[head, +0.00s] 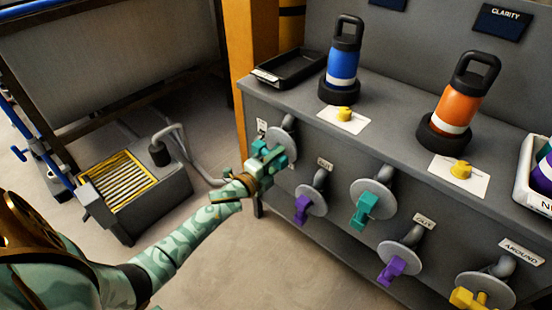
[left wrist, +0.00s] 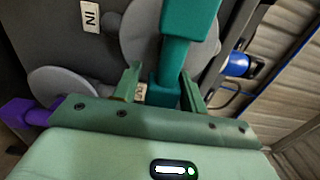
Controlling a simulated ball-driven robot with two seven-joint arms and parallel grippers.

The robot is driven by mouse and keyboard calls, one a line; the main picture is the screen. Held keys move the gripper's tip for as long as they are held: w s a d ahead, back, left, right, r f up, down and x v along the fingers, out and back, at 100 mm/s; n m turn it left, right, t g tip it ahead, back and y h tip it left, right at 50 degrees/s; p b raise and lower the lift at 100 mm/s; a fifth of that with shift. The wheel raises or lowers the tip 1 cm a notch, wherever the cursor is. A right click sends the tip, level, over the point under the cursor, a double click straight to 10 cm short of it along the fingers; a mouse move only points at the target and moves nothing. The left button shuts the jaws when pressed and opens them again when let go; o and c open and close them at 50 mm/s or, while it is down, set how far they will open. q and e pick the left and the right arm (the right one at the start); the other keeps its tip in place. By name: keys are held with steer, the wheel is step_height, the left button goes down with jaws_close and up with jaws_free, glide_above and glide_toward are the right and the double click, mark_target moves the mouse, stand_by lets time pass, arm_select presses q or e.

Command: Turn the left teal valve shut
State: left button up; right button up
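The left teal valve (head: 279,151) sits on a grey round plate on the front of the tank bench, at its left end. Its teal handle (left wrist: 189,22) fills the upper middle of the left wrist view. My left gripper (head: 262,168) is at this handle, with one finger on each side of it. In the left wrist view my left gripper (left wrist: 162,88) looks open, with a small gap between the handle and the left finger. The fingers hide part of the handle in the head view. My right gripper is not in view.
A purple valve (head: 302,209) is close to the right of my left gripper. Another teal valve (head: 364,209), a second purple valve (head: 391,270) and a yellow valve (head: 468,299) are farther right. A yellow-striped grate (head: 117,181) stands on the floor at left.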

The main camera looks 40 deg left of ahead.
arm_select(q)
steer(key=shift+a+r, duration=0.1)
steer(key=shift+r, duration=0.05)
steer(key=shift+s, duration=0.4)
steer(key=s+a+p, duration=0.1)
steer(key=s+p, duration=0.3)
steer(key=s, duration=1.1)
steer(key=shift+s, duration=0.25)
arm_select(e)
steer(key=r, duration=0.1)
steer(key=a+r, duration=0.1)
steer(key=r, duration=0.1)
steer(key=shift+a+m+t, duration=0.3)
arm_select(q)
steer(key=shift+a, duration=0.1)
